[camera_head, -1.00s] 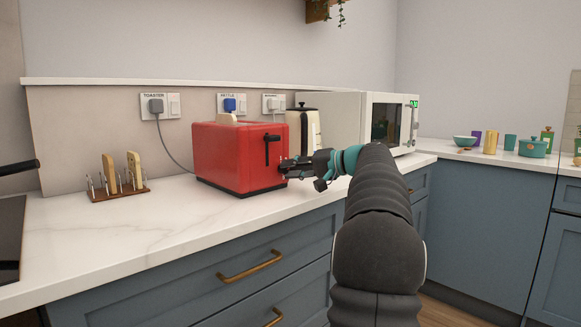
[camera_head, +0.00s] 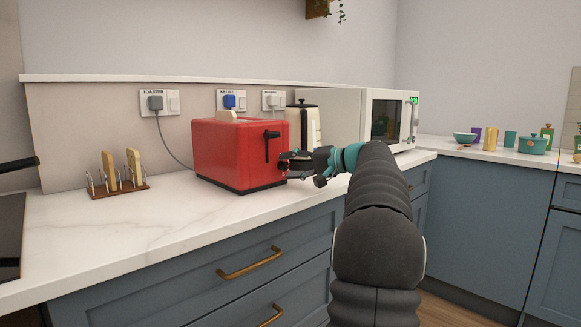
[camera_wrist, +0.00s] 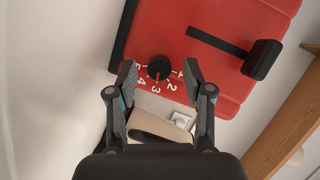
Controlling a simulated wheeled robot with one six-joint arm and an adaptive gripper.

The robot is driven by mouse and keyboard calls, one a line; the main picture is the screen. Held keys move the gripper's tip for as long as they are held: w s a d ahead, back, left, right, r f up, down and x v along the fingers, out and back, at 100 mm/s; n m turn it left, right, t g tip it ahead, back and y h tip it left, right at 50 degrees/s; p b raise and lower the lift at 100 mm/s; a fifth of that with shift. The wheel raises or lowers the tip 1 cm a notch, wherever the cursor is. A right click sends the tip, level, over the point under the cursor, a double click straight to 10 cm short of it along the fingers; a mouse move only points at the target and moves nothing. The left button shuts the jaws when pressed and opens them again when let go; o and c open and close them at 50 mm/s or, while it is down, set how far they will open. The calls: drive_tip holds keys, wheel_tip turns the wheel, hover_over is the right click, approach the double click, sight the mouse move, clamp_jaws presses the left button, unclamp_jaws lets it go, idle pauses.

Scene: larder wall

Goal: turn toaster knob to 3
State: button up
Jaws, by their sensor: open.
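The red toaster (camera_head: 240,158) stands on the white counter, with its black lever (camera_head: 271,147) on the end facing right. In the wrist view its front (camera_wrist: 165,25) fills the upper part. The round black knob (camera_wrist: 159,68) has white digits 1 to 5 around its lower side, with the 3 just below it. A small reddish mark shows near the knob's lower edge, too small to read surely. My gripper (camera_wrist: 158,70) is open, one finger on each side of the knob, with gaps visible. In the head view my gripper (camera_head: 286,162) hides the knob.
The toaster's lever handle (camera_wrist: 262,60) juts out right of my fingers. A toast rack (camera_head: 120,187) stands left of the toaster on clear counter. A kettle (camera_head: 304,125) and microwave (camera_head: 345,115) stand behind and to the right. A cable runs from the toaster plug (camera_head: 155,103).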

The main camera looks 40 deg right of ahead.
drive_tip(key=v, duration=1.2)
idle(0.5)
